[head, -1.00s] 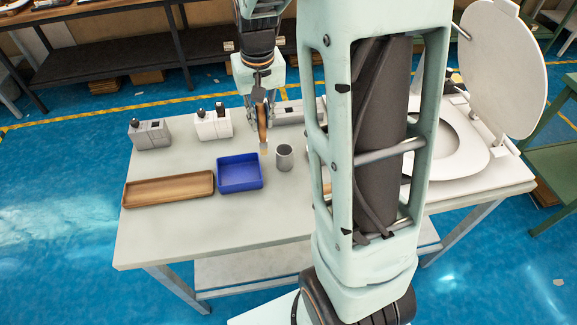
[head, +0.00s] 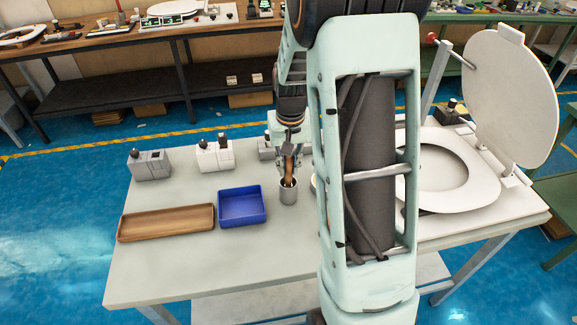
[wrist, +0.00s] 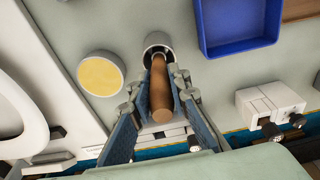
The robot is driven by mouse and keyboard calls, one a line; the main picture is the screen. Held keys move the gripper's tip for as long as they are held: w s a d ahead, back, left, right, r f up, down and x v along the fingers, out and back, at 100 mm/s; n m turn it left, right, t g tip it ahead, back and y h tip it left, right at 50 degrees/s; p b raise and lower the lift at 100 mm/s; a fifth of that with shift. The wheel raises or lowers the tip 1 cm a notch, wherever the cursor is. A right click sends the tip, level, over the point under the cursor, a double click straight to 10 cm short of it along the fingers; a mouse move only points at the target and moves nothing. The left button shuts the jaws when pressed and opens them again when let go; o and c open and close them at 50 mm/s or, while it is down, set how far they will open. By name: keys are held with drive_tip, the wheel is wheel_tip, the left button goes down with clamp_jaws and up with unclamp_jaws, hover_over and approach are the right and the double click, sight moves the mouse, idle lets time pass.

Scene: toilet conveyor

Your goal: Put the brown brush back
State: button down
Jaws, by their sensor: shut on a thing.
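The brown brush (head: 288,168) is held upright in my gripper (head: 289,158), its lower end at the mouth of a grey metal cup (head: 288,193). In the wrist view my gripper (wrist: 160,108) is shut on the brush's wooden handle (wrist: 160,92), with a finger on each side. The brush's far end reaches into the opening of the cup (wrist: 157,42). How deep it sits inside is hidden.
A blue bin (head: 242,207) and a wooden tray (head: 167,223) stand left of the cup. Grey (head: 150,165) and white (head: 215,156) dispensers stand behind. A yellow-topped round container (wrist: 101,73) is beside the cup. A toilet seat (head: 455,170) is at right.

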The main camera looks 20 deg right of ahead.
drive_tip(key=shift+f, duration=0.25)
drive_tip(key=shift+f, duration=0.15)
drive_tip(key=c, duration=1.8)
unclamp_jaws()
drive_tip(key=shift+r, duration=0.2)
drive_tip(key=r, duration=0.4)
drive_tip(key=s+r, duration=0.1)
drive_tip(key=r, duration=0.7)
drive_tip(key=shift+s+a, duration=0.15)
drive_tip(key=shift+s, duration=0.05)
drive_tip(key=shift+b, duration=0.3)
